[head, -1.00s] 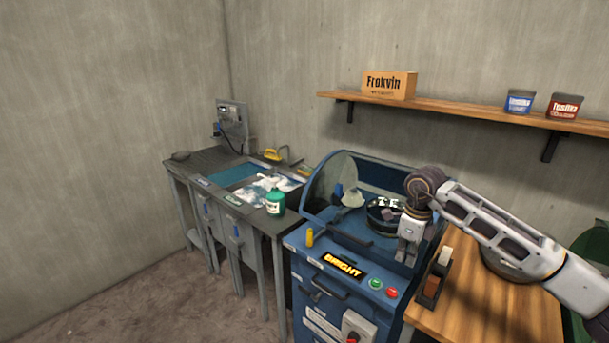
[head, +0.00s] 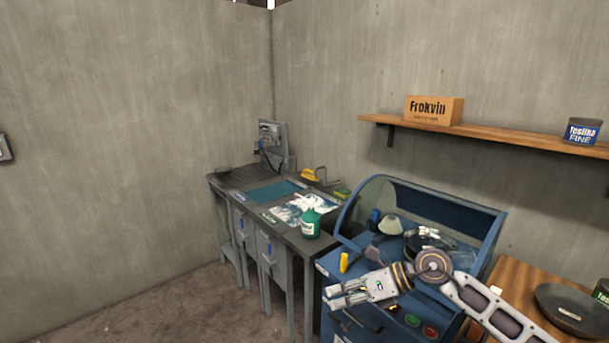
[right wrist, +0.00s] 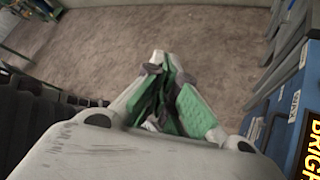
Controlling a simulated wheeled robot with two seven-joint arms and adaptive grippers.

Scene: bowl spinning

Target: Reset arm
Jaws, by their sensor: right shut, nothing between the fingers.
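My right gripper (head: 338,297) is at the front of the blue machine (head: 345,258), in the head view. Its fingers point left, and it covers part of the machine's front panel. In the right wrist view my right gripper (right wrist: 158,62) is shut and empty, with its green-padded fingers meeting over the brown floor (right wrist: 200,35). The machine's blue side and part of its lit sign (right wrist: 302,145) show at the right edge there. My left gripper is in neither view.
A grey workbench (head: 225,185) with a green bottle (head: 310,224) stands left of the machine. A wooden table (head: 520,285) with a dark bowl (head: 572,310) is at the right. A shelf (head: 490,134) holds a box (head: 433,111) and a can (head: 583,131). Open floor lies at lower left.

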